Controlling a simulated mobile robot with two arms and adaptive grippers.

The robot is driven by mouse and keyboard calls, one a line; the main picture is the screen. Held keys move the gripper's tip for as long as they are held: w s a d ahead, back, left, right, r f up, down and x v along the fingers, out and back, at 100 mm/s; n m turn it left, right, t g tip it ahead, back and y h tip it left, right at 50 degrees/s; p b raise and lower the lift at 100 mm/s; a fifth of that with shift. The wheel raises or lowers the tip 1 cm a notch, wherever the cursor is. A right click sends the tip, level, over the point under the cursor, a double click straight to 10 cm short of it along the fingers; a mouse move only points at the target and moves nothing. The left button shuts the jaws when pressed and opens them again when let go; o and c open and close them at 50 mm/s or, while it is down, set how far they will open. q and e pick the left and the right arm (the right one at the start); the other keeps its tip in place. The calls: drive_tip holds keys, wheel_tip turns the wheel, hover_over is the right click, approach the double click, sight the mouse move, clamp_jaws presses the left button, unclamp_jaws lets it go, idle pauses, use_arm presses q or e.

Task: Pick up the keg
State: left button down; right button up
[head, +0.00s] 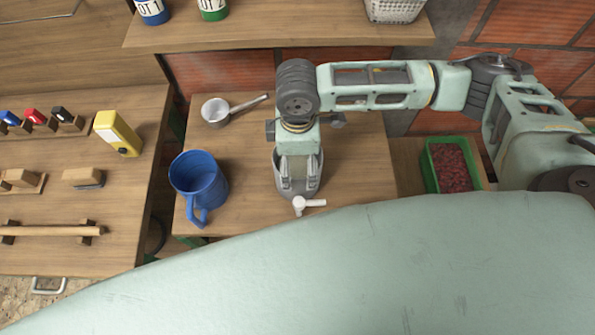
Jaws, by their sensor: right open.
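A small grey vessel (299,193) with a white tap (309,204) on its front stands on the wooden table; it looks like the keg. My right gripper (299,178) points down right over it, with its fingers spread, and hides most of it. I cannot tell whether the fingers touch it or are inside or around its rim. The right gripper is open. My left gripper is not in view.
A blue mug (198,183) stands left of the keg, and a metal ladle-like pan (216,110) lies behind it. A green tray (450,166) of red berries is at the right. A wooden shelf (280,30) hangs behind. A yellow device (117,133) stands on the left bench.

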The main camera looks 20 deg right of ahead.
drive_tip(key=c, duration=1.8)
drive_tip(key=shift+r, duration=0.15)
drive_tip(key=shift+c, duration=0.9)
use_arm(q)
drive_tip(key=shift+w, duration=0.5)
use_arm(e)
drive_tip(key=shift+w, duration=0.1)
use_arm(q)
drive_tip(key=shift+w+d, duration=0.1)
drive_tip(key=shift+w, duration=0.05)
